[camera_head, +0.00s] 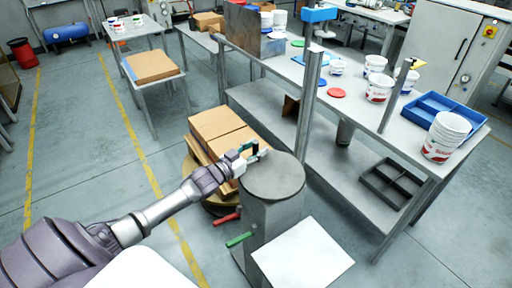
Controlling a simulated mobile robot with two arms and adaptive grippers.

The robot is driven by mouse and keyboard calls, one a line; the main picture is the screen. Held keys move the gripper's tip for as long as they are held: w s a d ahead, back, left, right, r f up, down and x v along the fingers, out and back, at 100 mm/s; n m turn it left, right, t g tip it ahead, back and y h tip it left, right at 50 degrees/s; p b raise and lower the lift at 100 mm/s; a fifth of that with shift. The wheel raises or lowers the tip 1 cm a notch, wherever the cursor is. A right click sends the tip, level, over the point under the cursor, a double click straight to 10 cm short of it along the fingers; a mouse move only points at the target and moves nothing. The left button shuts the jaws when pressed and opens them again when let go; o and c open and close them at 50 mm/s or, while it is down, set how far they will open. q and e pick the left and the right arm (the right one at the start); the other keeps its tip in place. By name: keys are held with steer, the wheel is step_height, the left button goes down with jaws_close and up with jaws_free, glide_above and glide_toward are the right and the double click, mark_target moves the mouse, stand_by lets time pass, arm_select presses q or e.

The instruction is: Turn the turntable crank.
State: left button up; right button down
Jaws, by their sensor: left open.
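A grey round disc (275,178), which looks like the turntable top, sits on a grey pedestal (270,222). A green handle (240,239) and a red handle (227,217) stick out low on the pedestal's left side. I cannot tell which of them, if either, is the crank. My left gripper (257,154) is open, close to the disc's far left edge and above and beyond both handles. It looks empty; whether it touches the disc is unclear. My right gripper is not in view.
Cardboard boxes (215,127) are stacked just behind my left gripper. A white panel (303,254) lies right of the pedestal. A workbench (350,97) with white buckets (446,137) and a blue tray (437,108) stands to the right. The floor at left is mostly clear.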

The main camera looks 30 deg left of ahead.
arm_select(q)
steer(key=shift+w, duration=0.1)
jaws_close()
stand_by(0.5)
